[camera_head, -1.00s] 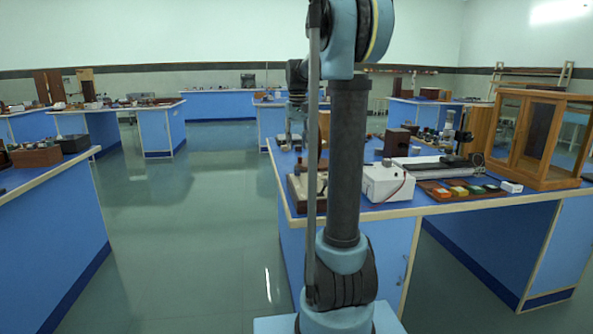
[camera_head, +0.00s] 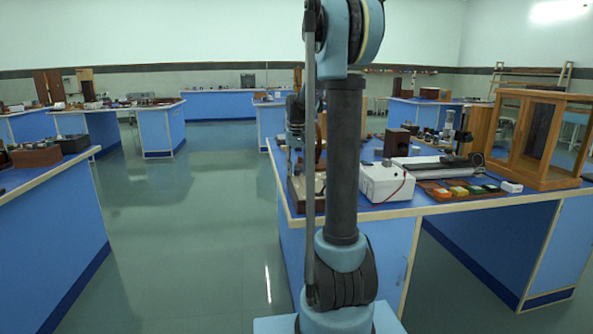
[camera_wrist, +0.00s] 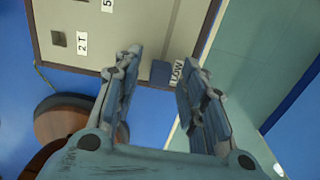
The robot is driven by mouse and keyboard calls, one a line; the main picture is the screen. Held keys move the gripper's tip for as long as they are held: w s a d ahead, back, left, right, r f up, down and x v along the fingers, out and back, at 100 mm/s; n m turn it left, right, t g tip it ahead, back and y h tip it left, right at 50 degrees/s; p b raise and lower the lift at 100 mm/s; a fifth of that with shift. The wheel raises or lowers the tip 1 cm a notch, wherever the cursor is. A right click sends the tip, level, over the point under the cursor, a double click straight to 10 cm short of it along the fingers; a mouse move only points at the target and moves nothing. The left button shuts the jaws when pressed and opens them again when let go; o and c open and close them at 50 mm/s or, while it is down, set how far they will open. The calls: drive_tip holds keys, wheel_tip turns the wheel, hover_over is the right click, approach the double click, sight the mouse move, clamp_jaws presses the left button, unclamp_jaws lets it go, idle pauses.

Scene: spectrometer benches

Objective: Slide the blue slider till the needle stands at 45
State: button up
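In the wrist view a pale panel (camera_wrist: 150,25) with a dark edge carries "2 T", "LOW" and partly cut-off labels. A small blue-grey block (camera_wrist: 160,72), perhaps the blue slider, is at its lower edge beside the "LOW" label (camera_wrist: 177,71). My gripper (camera_wrist: 159,62) is open, with one finger on each side of the block; I cannot tell whether either touches it. No needle or scale is readable in either view. In the head view my arm hides most of the apparatus at the bench's left end, and my gripper is hardly visible there.
On the same blue bench (camera_head: 450,208) stand a white box (camera_head: 387,182) with a red wire, a tray of coloured blocks (camera_head: 460,191) and a glazed wooden case (camera_head: 535,140). A round brown object (camera_wrist: 60,118) lies near my left finger in the wrist view.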

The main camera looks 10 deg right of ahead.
sight(299, 180)
clamp_jaws()
drive_tip(key=shift+s, duration=0.1)
drive_tip(key=shift+s, duration=2.65)
unclamp_jaws()
